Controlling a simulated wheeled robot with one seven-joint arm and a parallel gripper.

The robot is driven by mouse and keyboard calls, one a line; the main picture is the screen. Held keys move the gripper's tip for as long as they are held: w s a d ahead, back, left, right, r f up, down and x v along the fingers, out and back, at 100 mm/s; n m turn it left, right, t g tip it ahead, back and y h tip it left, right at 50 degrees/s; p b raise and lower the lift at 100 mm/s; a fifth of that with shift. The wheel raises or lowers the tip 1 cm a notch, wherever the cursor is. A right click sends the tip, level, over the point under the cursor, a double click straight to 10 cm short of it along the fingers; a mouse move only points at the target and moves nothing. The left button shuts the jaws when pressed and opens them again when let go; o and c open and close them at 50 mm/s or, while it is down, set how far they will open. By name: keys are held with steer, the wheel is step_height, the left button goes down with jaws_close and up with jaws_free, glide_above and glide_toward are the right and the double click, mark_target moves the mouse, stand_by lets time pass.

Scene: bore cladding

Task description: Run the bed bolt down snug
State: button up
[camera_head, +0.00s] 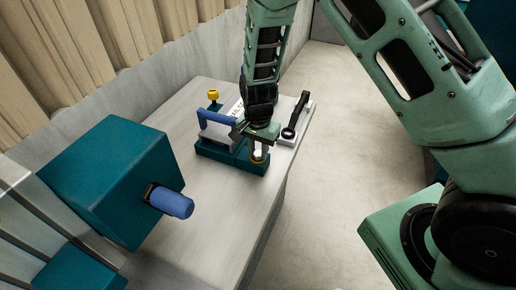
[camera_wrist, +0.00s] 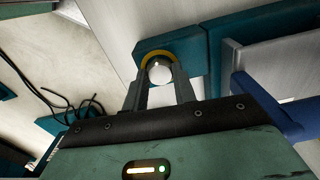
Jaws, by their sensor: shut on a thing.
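The bed bolt (camera_wrist: 159,71) shows a round pale head with a yellow ring around it in the wrist view. It sits at the near end of a teal fixture (camera_head: 217,156) on the bench, and in the head view the bolt (camera_head: 258,155) shows below my gripper. My gripper (camera_head: 260,145) points down over it with its two fingers on either side of the head, shut on it. The fingers (camera_wrist: 160,88) also show in the wrist view. The bolt's shank and how far it is seated are hidden.
A blue handle (camera_head: 217,118) and a yellow knob (camera_head: 213,93) stand on the fixture beside my gripper. A black wrench-like tool (camera_head: 295,115) lies on a pale plate behind. A large teal box (camera_head: 115,175) with a blue grip stands at the left.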

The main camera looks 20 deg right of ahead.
mark_target(258, 153)
steer(key=o, duration=0.9)
steer(key=shift+w+r, duration=0.1)
steer(key=shift+r, duration=0.05)
steer(key=shift+o, duration=0.5)
step_height(258, 153, up, 17)
steer(key=b, duration=0.1)
steer(key=shift+r, duration=0.15)
steer(key=s+a+r+n, duration=0.1)
steer(key=s+a+n, duration=0.2)
steer(key=s+n, duration=0.5)
steer(key=s+a+r+n, duration=0.2)
steer(key=s+n, duration=0.7)
steer(key=s, duration=0.9)
steer(key=shift+s+a+n+y, duration=0.3)
steer(key=shift+s+a, duration=0.1)
steer(key=shift+a, duration=0.15)
